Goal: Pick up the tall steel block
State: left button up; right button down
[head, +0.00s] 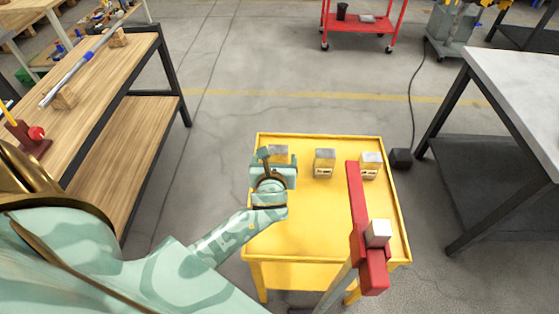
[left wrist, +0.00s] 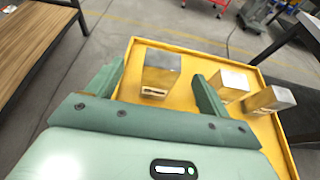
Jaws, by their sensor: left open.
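Three steel blocks with shiny grey tops and slotted fronts stand in a row on a yellow table (head: 310,225). In the head view the left block (head: 278,150) is partly hidden by my left gripper (head: 272,162); the middle block (head: 325,163) and right block (head: 370,165) stand clear. In the left wrist view the left block (left wrist: 161,73) shows between and beyond the open fingers of the left gripper (left wrist: 157,88), with nothing gripped. The other blocks (left wrist: 230,85) (left wrist: 271,100) are right of the fingers. Which block is tallest is hard to tell.
A wooden bench (head: 125,130) stands left, a grey-topped table (head: 520,80) right. The table's middle is bare.

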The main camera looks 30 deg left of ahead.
aim_at(279, 147)
pick_arm(q)
jog(key=x, duration=0.3)
jog(key=shift+w+a+f+b, duration=0.1)
jog(key=shift+a+f+b, duration=0.05)
jog(key=shift+f+b, duration=0.2)
jog(key=shift+w+a, duration=0.1)
jog(key=shift+w, duration=0.15)
jog(key=w+f+b, duration=0.1)
jog(key=w+a+f+b, duration=0.1)
jog(key=w+b, duration=0.1)
jog(key=shift+w+a+f, duration=0.2)
jog(key=shift+w+f, duration=0.1)
jog(key=shift+f, duration=0.05)
jog(key=shift+w+a, duration=0.25)
jog(key=shift+w, duration=0.15)
jog(key=shift+r, duration=0.1)
jog(key=shift+s, duration=0.1)
jog(key=c, duration=1.5)
jog(key=shift+r, duration=0.1)
grip_shut()
